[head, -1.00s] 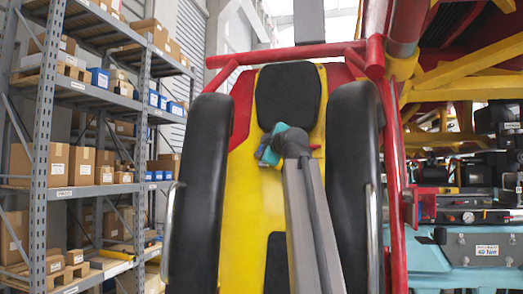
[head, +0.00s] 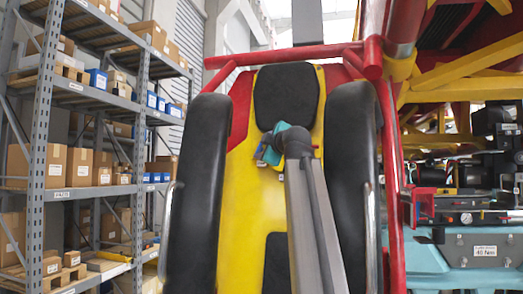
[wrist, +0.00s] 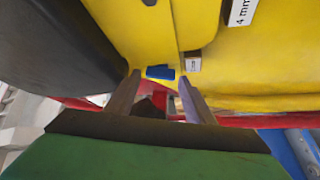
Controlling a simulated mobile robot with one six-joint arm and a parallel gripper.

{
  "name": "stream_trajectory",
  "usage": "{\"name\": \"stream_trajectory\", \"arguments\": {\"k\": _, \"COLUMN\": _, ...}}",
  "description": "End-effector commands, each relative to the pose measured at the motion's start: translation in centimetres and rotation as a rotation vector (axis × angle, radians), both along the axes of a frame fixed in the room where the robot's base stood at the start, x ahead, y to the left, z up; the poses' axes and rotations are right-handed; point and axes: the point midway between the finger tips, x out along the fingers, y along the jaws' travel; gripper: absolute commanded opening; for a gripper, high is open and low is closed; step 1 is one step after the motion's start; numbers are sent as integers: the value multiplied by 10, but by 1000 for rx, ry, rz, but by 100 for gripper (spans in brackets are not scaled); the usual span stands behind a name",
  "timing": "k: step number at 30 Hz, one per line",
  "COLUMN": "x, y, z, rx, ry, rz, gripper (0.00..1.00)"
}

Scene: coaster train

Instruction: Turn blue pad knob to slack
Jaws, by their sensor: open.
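A small blue knob (wrist: 160,72) shows in the wrist view on the lower edge of the yellow seat shell, just beyond and between my fingertips. My gripper (wrist: 161,86) is open, with one finger on each side of the knob's line. I see no clear contact. A small pale label (wrist: 194,62) sits right of the knob, near the right fingertip. In the head view my teal wrist and gripper (head: 270,150) are at the yellow seat back, below the black headrest. A small blue patch shows beside the gripper there, but I cannot tell whether it is the knob.
Black padded restraints (head: 200,190) (head: 352,170) flank my arm on both sides. A red frame bar (head: 285,54) crosses above the seat. A shelf rack with boxes (head: 80,160) stands left, and a teal case (head: 475,250) stands right. A "4 mm" label (wrist: 241,10) is on the yellow shell.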

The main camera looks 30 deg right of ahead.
Motion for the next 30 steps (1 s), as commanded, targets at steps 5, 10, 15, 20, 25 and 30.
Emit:
{"name": "stream_trajectory", "arguments": {"k": 5, "x": -12, "y": 3, "z": 1, "rx": 0, "ry": -1, "rz": 0, "gripper": 48}}
{"name": "stream_trajectory", "arguments": {"k": 10, "x": -22, "y": 6, "z": 1, "rx": 0, "ry": -1, "rz": 0, "gripper": 48}}
{"name": "stream_trajectory", "arguments": {"k": 15, "x": -33, "y": 9, "z": 2, "rx": -1, "ry": -2, "rz": 0, "gripper": 48}}
{"name": "stream_trajectory", "arguments": {"k": 20, "x": -43, "y": 11, "z": 1, "rx": 0, "ry": -2, "rz": -1, "gripper": 48}}
{"name": "stream_trajectory", "arguments": {"k": 25, "x": -50, "y": 13, "z": 1, "rx": 0, "ry": -2, "rz": -1, "gripper": 48}}
{"name": "stream_trajectory", "arguments": {"k": 30, "x": -53, "y": 14, "z": 0, "rx": -2, "ry": -2, "rz": 0, "gripper": 48}}
